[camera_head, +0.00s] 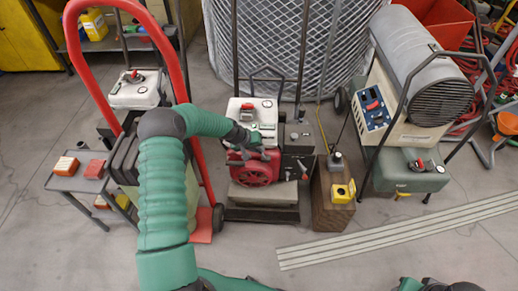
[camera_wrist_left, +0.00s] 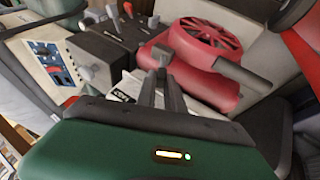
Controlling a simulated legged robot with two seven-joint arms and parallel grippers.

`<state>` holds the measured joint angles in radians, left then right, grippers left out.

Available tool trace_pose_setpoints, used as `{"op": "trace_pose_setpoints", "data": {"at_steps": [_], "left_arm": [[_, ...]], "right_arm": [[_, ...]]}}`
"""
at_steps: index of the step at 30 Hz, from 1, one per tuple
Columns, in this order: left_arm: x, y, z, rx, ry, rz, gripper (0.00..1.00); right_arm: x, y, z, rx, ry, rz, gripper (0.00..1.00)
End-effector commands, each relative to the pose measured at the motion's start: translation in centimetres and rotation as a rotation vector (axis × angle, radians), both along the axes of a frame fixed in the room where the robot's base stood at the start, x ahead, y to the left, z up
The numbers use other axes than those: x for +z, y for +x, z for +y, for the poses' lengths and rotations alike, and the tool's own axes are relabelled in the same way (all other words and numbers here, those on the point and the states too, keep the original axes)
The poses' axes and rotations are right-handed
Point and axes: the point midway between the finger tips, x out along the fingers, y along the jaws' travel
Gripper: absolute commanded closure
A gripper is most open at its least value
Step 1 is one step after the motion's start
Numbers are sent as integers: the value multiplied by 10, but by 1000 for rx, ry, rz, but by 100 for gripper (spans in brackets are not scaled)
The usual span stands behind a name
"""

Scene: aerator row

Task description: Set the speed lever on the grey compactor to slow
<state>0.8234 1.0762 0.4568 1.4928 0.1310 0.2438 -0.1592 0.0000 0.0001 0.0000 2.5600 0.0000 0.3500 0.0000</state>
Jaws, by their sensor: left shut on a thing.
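The compactor (camera_head: 264,195) stands in the middle of the head view, with a red engine, a pale top, a dark grey box beside it and a grey base. Its red fan cover (camera_wrist_left: 207,40) shows large in the left wrist view. My left gripper (camera_head: 264,156) reaches over the engine from the left. In the wrist view its two fingers (camera_wrist_left: 161,72) are close together on a small grey lever (camera_wrist_left: 160,53) beside the red cover. The lever's lower part and any speed marks are hidden. Only part of my right arm shows at the bottom edge.
A wooden box with a yellow switch block (camera_head: 342,192) stands close right of the compactor. A grey cylindrical heater (camera_head: 425,70) stands further right. A red hand truck (camera_head: 72,40) and a small grey cart (camera_head: 75,178) are at left. The front floor is mostly clear, with pale strips (camera_head: 390,238).

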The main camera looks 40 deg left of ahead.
Motion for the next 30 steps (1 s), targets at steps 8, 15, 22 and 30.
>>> {"op": "trace_pose_setpoints", "data": {"at_steps": [8,15,22,30], "left_arm": [[-2,-1,0,0,-4,0,100],[-2,-1,0,0,-4,1,71],[-1,-1,0,0,-4,0,65],[21,-12,4,2,-3,-1,65]], "right_arm": [[-1,0,0,0,0,0,64],[-1,0,0,0,0,0,64],[0,0,0,0,0,0,64],[11,0,0,0,0,0,64]]}}
